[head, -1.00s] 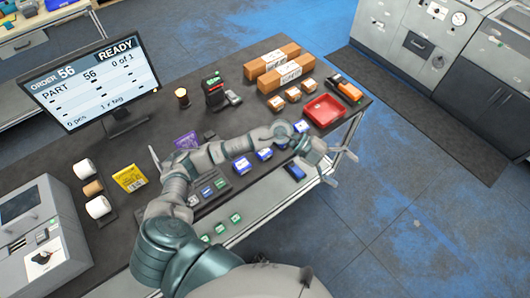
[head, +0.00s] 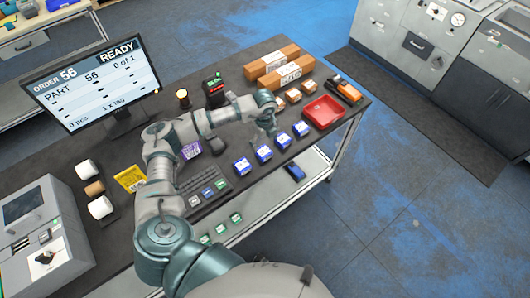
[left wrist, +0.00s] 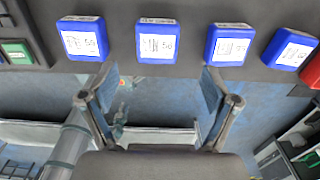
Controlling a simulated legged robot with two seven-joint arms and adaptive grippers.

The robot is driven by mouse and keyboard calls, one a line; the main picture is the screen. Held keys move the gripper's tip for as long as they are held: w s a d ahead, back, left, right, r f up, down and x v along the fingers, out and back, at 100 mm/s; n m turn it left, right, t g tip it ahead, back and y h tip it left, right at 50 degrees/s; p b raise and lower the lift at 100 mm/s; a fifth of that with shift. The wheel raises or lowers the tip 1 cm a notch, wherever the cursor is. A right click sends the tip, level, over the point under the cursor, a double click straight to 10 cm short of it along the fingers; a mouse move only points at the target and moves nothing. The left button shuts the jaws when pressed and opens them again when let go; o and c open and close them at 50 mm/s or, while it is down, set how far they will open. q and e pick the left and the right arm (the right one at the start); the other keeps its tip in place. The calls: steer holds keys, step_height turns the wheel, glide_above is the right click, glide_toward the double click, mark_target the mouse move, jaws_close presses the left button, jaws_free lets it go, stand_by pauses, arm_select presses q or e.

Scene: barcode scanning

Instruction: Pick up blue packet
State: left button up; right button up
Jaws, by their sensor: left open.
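Several blue packets with white labels lie in a row along the table's front edge: one far left (head: 242,166), one beside it (head: 264,153), a third (head: 284,140) and one far right (head: 301,128). In the head view the gripper (head: 266,130) hangs over the table close to the row. My right gripper is out of view.
A red tray (head: 324,112) stands right of the packets, with small brown boxes (head: 293,95) behind. A keyboard (head: 207,184) lies to the left. A lower shelf (head: 258,205) runs under the table's front.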

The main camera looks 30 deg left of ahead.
mark_target(263, 151)
arm_select(q)
steer(key=shift+a+f, duration=0.15)
steer(key=shift+f, duration=0.7)
steer(key=f, duration=0.3)
steer(key=f+p, duration=0.1)
steer(key=shift+s+a+f, duration=0.1)
steer(key=shift+a+f, duration=0.2)
steer(key=shift+f, duration=0.05)
steer(key=shift+d+f, duration=0.15)
steer(key=shift+f, duration=0.2)
steer(key=shift+d, duration=0.2)
steer(key=shift+c, duration=0.5)
steer(key=c, duration=1.2)
steer(key=shift+a, duration=0.15)
steer(key=shift+c, duration=0.3)
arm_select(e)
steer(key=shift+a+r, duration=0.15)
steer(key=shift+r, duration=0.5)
arm_select(q)
steer(key=shift+r, duration=0.1)
